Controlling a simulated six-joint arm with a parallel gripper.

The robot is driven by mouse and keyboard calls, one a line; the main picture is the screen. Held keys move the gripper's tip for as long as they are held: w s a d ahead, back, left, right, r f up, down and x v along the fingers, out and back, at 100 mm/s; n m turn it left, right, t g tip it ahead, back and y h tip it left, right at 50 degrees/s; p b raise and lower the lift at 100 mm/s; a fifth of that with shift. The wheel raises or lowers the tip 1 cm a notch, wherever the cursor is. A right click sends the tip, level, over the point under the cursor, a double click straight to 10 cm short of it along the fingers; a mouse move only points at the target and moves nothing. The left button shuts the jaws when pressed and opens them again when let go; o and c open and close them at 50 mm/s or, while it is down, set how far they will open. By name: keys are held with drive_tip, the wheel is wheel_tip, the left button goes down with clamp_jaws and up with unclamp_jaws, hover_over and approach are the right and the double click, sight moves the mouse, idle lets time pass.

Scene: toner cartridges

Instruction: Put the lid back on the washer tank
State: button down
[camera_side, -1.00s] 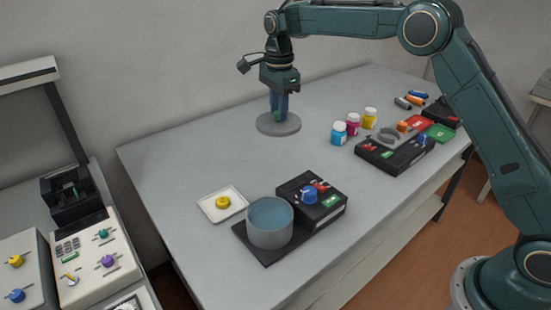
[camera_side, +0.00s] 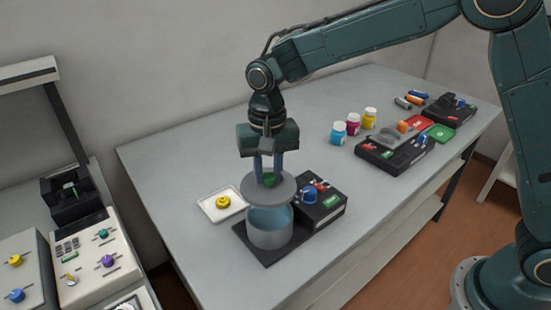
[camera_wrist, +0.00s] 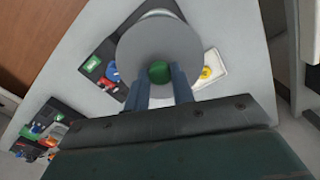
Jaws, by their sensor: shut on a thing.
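The lid (camera_side: 252,191) is a flat grey disc with a green knob (camera_wrist: 159,71). My gripper (camera_side: 268,178) is shut on the knob and holds the lid above the washer tank (camera_side: 269,231), a grey open cylinder with bluish liquid inside. In the side view a gap shows between the lid and the tank's rim, and the lid hides the rim's back part. In the wrist view the lid (camera_wrist: 150,45) covers nearly all of the tank; only a sliver of its rim shows at the top.
A black control box (camera_side: 322,206) with a blue knob stands right beside the tank on the same dark base. A white dish (camera_side: 210,210) with a yellow piece lies to the left. Bottles (camera_side: 353,124) and another black unit (camera_side: 393,156) stand farther back right. The table's middle is clear.

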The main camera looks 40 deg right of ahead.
sight(269, 186)
drive_tip(key=shift+s+a, duration=0.15)
drive_tip(key=shift+s, duration=0.1)
drive_tip(key=shift+f, duration=0.15)
drive_tip(key=shift+f, duration=3.1)
drive_tip(key=shift+f, duration=0.15)
idle(0.4)
drive_tip(key=c, duration=0.6)
unclamp_jaws()
drive_tip(key=shift+c, duration=0.2)
